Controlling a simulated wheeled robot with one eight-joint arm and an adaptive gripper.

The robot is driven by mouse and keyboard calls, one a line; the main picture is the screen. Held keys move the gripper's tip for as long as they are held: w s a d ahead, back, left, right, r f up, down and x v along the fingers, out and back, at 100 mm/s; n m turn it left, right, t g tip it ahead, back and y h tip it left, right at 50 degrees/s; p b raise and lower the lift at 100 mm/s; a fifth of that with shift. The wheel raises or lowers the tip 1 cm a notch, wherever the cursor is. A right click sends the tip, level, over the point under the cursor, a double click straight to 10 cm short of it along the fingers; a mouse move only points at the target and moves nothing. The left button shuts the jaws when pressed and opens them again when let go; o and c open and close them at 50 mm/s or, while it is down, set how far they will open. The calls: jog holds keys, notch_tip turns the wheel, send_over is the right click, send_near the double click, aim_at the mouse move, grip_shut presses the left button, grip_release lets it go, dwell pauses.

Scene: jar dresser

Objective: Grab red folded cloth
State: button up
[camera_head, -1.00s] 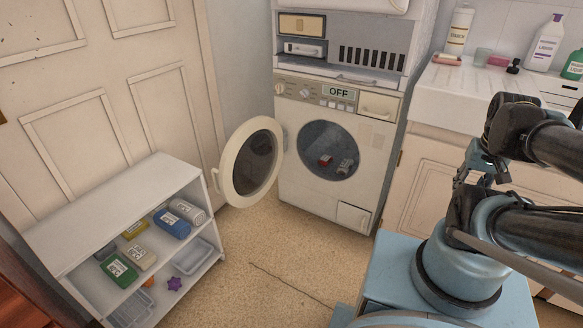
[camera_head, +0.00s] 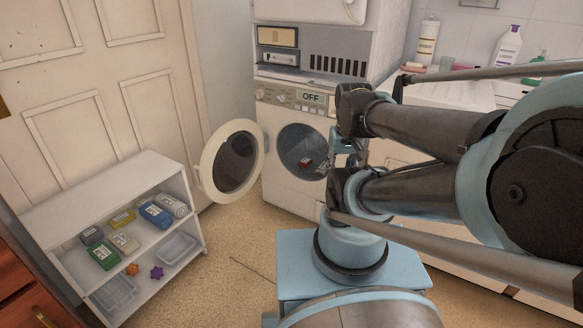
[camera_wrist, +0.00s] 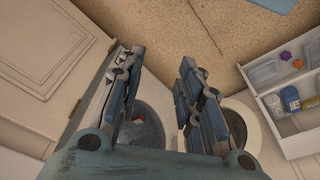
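A small red cloth (camera_head: 305,162) lies inside the round drum opening of the washing machine (camera_head: 288,192). A grey item partly shows beside it. In the wrist view the red cloth (camera_wrist: 138,118) appears beyond the left finger, small and partly hidden. My gripper (camera_wrist: 160,62) is open and empty, with its two fingers spread. The red cloth is apart from the fingers. In the head view my arm hides most of my gripper, to the right of the drum opening.
The round washer door (camera_head: 233,162) stands open to the left. A counter (camera_head: 450,90) with bottles lies behind my arm. Bare floor (camera_head: 235,265) lies between shelf and washer.

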jog(key=shift+a, duration=0.25)
jog(key=shift+o, duration=0.6)
